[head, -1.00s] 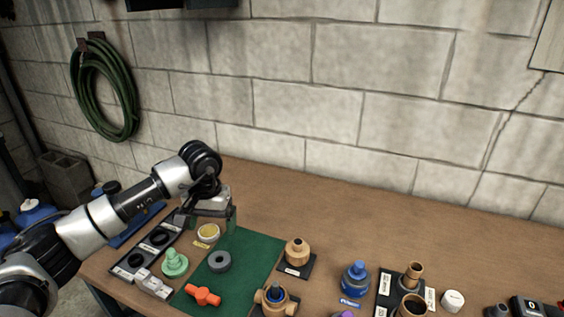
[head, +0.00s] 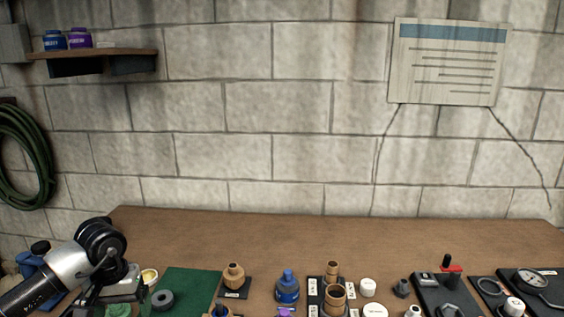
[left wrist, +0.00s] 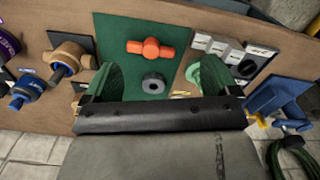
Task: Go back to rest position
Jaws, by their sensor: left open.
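My left gripper (head: 122,288) is at the lower left of the head view, over the left end of the wooden bench (head: 290,235). In the left wrist view my left gripper (left wrist: 150,82) shows its two green-padded fingers spread wide with nothing held. A grey ring (left wrist: 153,83) lies on the green mat (left wrist: 120,30) and shows in the gap between the fingers, apart from them. An orange T-handle part (left wrist: 151,49) lies farther along the mat. My right gripper is in neither view.
Wooden fittings (head: 234,276), a blue bottle (head: 288,287) and a black board with a gauge (head: 530,282) stand along the bench front. The back strip of the bench is clear. A shelf (head: 92,55) and a green hose (head: 22,155) are on the block wall.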

